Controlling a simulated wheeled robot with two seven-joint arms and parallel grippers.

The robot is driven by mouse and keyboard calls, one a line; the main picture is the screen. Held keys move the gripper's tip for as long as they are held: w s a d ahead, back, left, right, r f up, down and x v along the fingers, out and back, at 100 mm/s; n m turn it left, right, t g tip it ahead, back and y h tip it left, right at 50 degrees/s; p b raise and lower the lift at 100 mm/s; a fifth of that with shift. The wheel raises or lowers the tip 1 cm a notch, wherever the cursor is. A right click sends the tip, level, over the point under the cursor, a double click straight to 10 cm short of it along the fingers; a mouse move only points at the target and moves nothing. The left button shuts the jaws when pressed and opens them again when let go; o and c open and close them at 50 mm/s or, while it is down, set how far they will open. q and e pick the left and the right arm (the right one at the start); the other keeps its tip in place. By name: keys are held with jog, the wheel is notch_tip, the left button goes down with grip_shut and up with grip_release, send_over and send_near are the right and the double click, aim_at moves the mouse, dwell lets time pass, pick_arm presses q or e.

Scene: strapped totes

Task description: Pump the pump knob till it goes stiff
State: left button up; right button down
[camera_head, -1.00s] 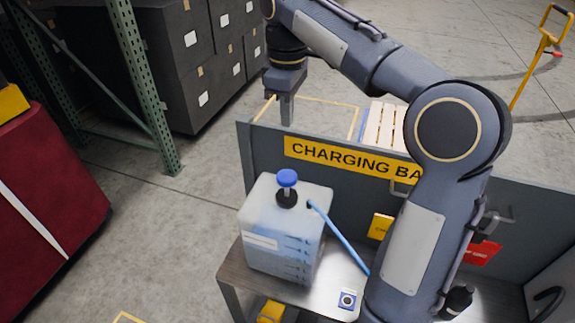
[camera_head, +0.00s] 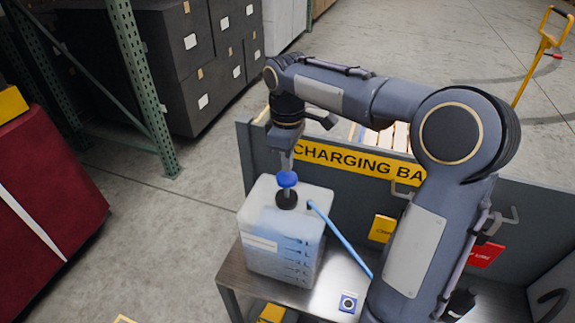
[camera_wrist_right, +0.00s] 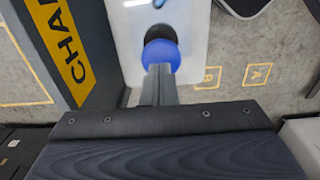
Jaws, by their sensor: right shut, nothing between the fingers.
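The pump knob (camera_head: 287,180) is blue and round and stands on a black collar on top of a translucent jug (camera_head: 262,262) holding bluish liquid. A pale stem shows between knob and collar. My right gripper (camera_head: 287,164) is shut and empty, pointing down just above the knob. In the right wrist view its closed fingers (camera_wrist_right: 160,72) overlap the edge of the blue knob (camera_wrist_right: 162,55). I cannot tell whether they touch it. My left gripper is not in view.
The jug stands on a metal bench (camera_head: 325,292) with a blue hose (camera_head: 345,242) running from it to the right. A grey panel with a yellow charging sign (camera_head: 345,160) rises behind. A green rack post (camera_head: 145,90) and red object (camera_head: 45,190) are at left.

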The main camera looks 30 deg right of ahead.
aim_at(287, 176)
jog(key=shift+f, duration=0.8)
jog(key=shift+f, duration=0.1)
notch_tip(287, 176, down, 5)
jog(key=b, duration=0.2)
jog(key=shift+r+b, duration=0.2)
jog(key=shift+b, duration=0.2)
jog(key=shift+s, duration=0.1)
jog(key=shift+r+p, duration=0.25)
jog(key=shift+p, duration=0.15)
notch_tip(287, 176, up, 5)
jog(key=p, duration=0.4)
jog(key=shift+f, duration=0.15)
notch_tip(287, 176, up, 10)
jog(key=shift+f, duration=0.25)
